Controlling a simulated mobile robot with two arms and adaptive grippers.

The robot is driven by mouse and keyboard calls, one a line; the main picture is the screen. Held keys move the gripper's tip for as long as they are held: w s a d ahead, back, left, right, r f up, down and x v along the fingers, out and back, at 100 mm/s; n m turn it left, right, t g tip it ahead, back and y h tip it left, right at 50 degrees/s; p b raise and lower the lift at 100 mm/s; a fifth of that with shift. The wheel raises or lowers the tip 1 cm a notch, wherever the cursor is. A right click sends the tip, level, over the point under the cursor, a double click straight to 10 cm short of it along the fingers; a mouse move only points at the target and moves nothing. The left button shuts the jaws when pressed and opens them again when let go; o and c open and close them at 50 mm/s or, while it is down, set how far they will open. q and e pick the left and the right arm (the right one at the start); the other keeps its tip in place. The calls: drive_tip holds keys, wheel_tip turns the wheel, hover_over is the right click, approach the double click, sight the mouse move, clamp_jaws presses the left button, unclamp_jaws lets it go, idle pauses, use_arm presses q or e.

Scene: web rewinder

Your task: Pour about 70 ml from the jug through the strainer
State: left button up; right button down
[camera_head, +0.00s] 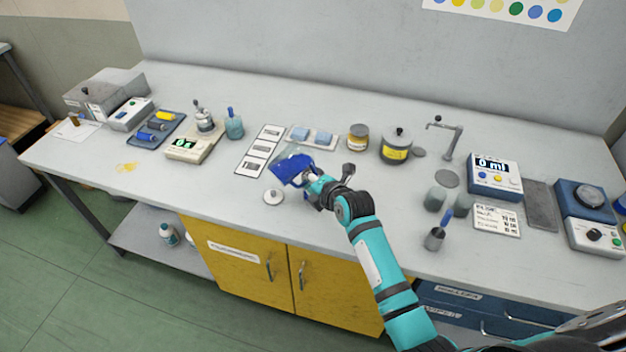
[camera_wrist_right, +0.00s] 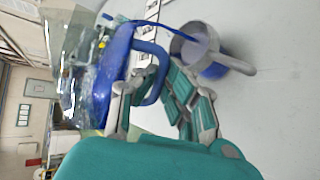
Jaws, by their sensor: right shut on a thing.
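My right gripper (camera_head: 312,184) is shut on the jug (camera_head: 291,170) by its blue handle, above the middle of the bench. In the right wrist view, the gripper (camera_wrist_right: 148,90) is at the handle, and the jug (camera_wrist_right: 112,80) has a clear body. The jug looks tilted. A thin blue strand, which looks like liquid, runs from the jug's edge to the strainer (camera_wrist_right: 183,50). The strainer is a grey round pan with a grey handle, with something blue (camera_wrist_right: 214,71) beneath it. I cannot pick the strainer out in the head view. My left gripper is not in view.
A display unit (camera_head: 494,177) at right reads 0 ml. Printed cards (camera_head: 259,150), a yellow-labelled dark pot (camera_head: 396,147) and a tap (camera_head: 445,139) stand around. The bench's front left is mostly clear.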

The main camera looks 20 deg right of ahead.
drive_tip(key=shift+a, duration=0.3)
drive_tip(key=shift+s+f+m+y, duration=0.1)
drive_tip(key=shift+f+m+y, duration=0.25)
drive_tip(key=shift+m+y, duration=0.05)
idle(1.3)
drive_tip(key=shift+d+r+n+t+h, duration=0.15)
drive_tip(key=shift+r+n+t+h, duration=0.05)
drive_tip(key=shift+n+h, duration=0.3)
drive_tip(key=shift+d+r+n+t+h, duration=0.2)
drive_tip(key=shift+n+h, duration=0.2)
drive_tip(key=shift+n, duration=0.2)
